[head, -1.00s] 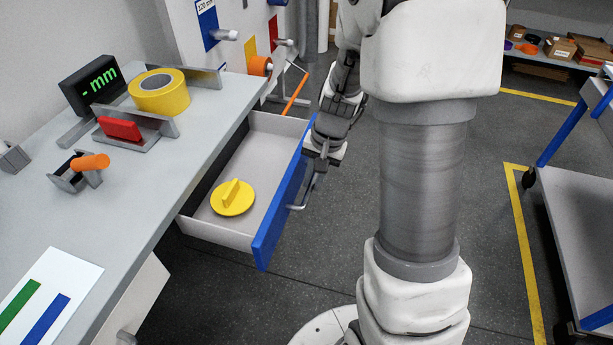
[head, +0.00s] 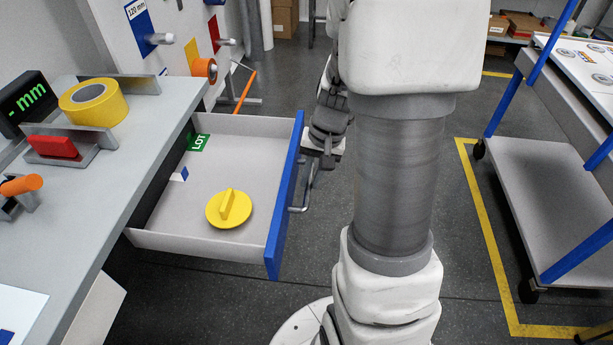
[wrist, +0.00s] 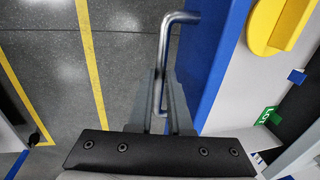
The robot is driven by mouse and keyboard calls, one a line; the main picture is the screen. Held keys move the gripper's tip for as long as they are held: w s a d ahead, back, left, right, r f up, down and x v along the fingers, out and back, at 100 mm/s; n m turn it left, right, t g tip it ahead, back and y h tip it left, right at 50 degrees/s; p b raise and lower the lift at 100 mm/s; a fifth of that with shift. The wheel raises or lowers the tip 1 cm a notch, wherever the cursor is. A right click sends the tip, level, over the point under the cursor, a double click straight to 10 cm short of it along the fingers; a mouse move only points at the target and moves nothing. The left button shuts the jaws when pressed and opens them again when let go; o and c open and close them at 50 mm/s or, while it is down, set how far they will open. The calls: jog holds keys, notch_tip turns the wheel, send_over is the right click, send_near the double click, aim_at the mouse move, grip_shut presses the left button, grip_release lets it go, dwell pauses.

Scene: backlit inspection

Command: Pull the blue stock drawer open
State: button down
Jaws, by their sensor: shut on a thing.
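The blue stock drawer (head: 285,195) stands well out from under the grey bench, its light grey inside in plain view. A yellow round piece with a raised grip (head: 229,208) lies in it, with a green LOT label (head: 199,143) near its back. My gripper (wrist: 162,108) is shut on the drawer's metal bar handle (wrist: 166,60), its fingers on either side of the bar. The handle also shows in the head view (head: 304,196) at the drawer's front. My gripper's fingers are hard to make out in the head view.
The bench top (head: 130,150) carries a yellow tape roll (head: 93,103), a red block (head: 53,147), an orange-handled piece and a display. A blue-framed cart (head: 560,205) stands at the right. Grey floor lies between drawer and cart.

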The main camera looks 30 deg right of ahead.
jog(key=c, duration=0.8)
grip_release()
jog(key=shift+c, duration=0.2)
notch_tip(320, 180, up, 17)
jog(key=s+d+p, duration=0.2)
jog(key=p, duration=0.4)
jog(key=shift+d+p, duration=0.3)
jog(key=shift+d, duration=0.05)
jog(key=s+a+r+n+t+h, duration=0.2)
jog(key=s+a+r+n+t, duration=0.5)
jog(key=a, duration=0.8)
notch_tip(320, 180, up, 18)
jog(key=s+g+p, duration=0.2)
jog(key=p, duration=1.5)
jog(key=shift+s+d+r+g, duration=0.2)
jog(key=shift+s+r+g, duration=0.05)
jog(key=shift+s+g, duration=0.1)
